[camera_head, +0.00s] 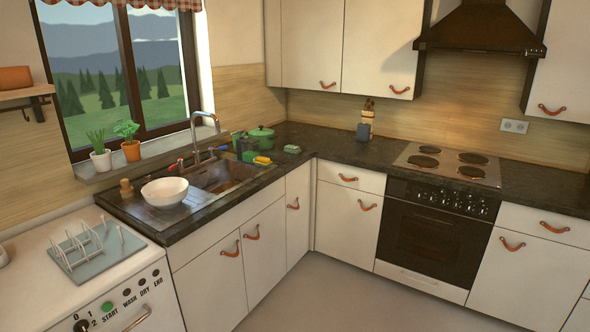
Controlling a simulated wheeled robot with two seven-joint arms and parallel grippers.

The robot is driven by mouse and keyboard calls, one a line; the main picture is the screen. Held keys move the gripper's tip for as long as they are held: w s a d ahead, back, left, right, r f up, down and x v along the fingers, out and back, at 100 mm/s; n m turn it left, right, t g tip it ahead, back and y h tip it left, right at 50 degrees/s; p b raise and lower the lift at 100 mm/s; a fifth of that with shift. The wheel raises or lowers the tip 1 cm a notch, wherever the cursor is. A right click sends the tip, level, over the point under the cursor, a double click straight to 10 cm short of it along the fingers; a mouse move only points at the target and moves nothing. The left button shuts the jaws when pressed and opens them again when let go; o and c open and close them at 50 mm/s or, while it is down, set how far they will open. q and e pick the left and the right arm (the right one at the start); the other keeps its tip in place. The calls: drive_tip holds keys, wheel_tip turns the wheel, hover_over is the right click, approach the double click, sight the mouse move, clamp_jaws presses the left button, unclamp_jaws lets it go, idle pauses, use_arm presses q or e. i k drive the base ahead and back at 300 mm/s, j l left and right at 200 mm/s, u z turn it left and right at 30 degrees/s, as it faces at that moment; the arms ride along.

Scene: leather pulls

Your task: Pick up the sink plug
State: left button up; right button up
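I cannot make out a sink plug for certain. The sink (222,176) is set in the dark counter under the window, with a tall metal tap (194,140) behind it. A white bowl (165,192) stands on the drainer left of the basin and hides part of it. A small brown knobbed object (126,188) stands left of the bowl; I cannot tell what it is. Something brownish shows inside the basin, too small to identify. Neither of my grippers is in view.
A yellow sponge-like item (262,160) and a green pot (261,137) are right of the sink. A dish rack (90,248) lies on the white washing machine (120,292) at left. The stove (450,163) is at right. The floor (345,298) in front of the cabinets is clear.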

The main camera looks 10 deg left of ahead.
sight(148, 177)
drive_tip(key=i+z, duration=0.2)
drive_tip(key=i, duration=0.7)
drive_tip(key=i+j+z, duration=0.2)
drive_tip(key=i, duration=0.7)
drive_tip(key=l, duration=0.1)
